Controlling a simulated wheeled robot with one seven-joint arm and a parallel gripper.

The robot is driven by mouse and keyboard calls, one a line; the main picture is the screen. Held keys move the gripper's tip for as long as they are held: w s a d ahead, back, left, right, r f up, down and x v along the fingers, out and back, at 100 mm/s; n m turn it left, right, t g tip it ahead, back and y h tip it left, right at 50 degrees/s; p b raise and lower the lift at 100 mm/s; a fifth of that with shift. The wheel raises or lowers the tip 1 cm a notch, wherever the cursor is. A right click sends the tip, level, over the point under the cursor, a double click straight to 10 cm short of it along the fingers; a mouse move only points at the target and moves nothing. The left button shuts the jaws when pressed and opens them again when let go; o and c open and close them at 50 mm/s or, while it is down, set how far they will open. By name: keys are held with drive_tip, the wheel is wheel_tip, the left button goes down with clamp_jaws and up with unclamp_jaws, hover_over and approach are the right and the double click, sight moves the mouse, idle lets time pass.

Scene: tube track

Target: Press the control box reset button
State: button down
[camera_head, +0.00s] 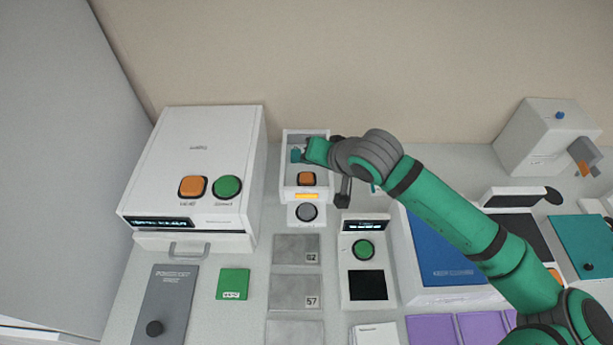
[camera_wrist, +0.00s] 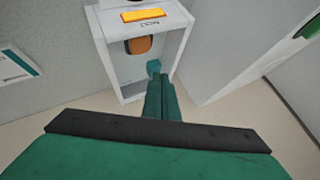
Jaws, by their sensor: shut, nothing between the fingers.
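A small white box (camera_head: 290,180) stands at the centre back, with an orange square button (camera_head: 306,179), a lit orange strip and a round grey button (camera_head: 307,212) at its front. I cannot read which control is marked reset. The wrist view shows the box (camera_wrist: 112,62) with its orange button (camera_wrist: 138,45) in a recess under the orange strip (camera_wrist: 143,14). My gripper (camera_head: 297,155) is shut and empty, at the far part of this box. In the wrist view its green fingertips (camera_wrist: 154,68) reach into the recess beside the orange button. Contact cannot be told.
A large white machine (camera_head: 195,145) with orange and green buttons stands close on the left. A device with a green button (camera_head: 363,249) and grey numbered plates (camera_head: 296,249) lie in front. A blue-topped case (camera_head: 435,250) is to the right under my arm. A wall rises behind.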

sight(309, 180)
drive_tip(key=shift+f, duration=2.15)
drive_tip(key=shift+w, duration=0.1)
drive_tip(key=shift+a, duration=0.1)
drive_tip(key=shift+d, duration=0.2)
drive_tip(key=shift+a, duration=0.1)
drive_tip(key=shift+f, duration=0.2)
